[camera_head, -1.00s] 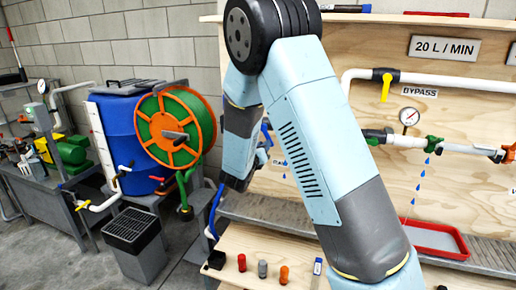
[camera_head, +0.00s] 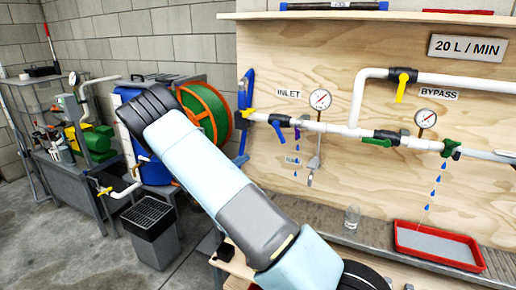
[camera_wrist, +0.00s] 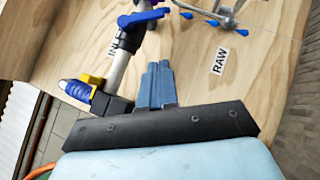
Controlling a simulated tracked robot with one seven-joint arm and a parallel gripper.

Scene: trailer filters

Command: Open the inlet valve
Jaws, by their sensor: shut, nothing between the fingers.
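The inlet valve has a blue handle (camera_head: 279,123) on the white pipe just below the INLET sign (camera_head: 289,93). The handle also shows near the top of the wrist view (camera_wrist: 143,18), angled across the pipe. My gripper (camera_wrist: 155,85) is shut and empty, its blue-grey fingers side by side in front of the wooden board. The fingertips are below and slightly right of the blue handle in the wrist view, apart from it. In the head view I cannot make out my gripper; my arm covers part of the board's lower left.
A yellow handle (camera_wrist: 93,80) is close left of my fingers. A RAW label (camera_wrist: 219,60) is to their right. Gauges (camera_head: 320,99), a yellow bypass handle (camera_head: 402,86) and a green handle (camera_head: 450,148) sit on the pipework. A red tray (camera_head: 440,245) stands on the ledge below.

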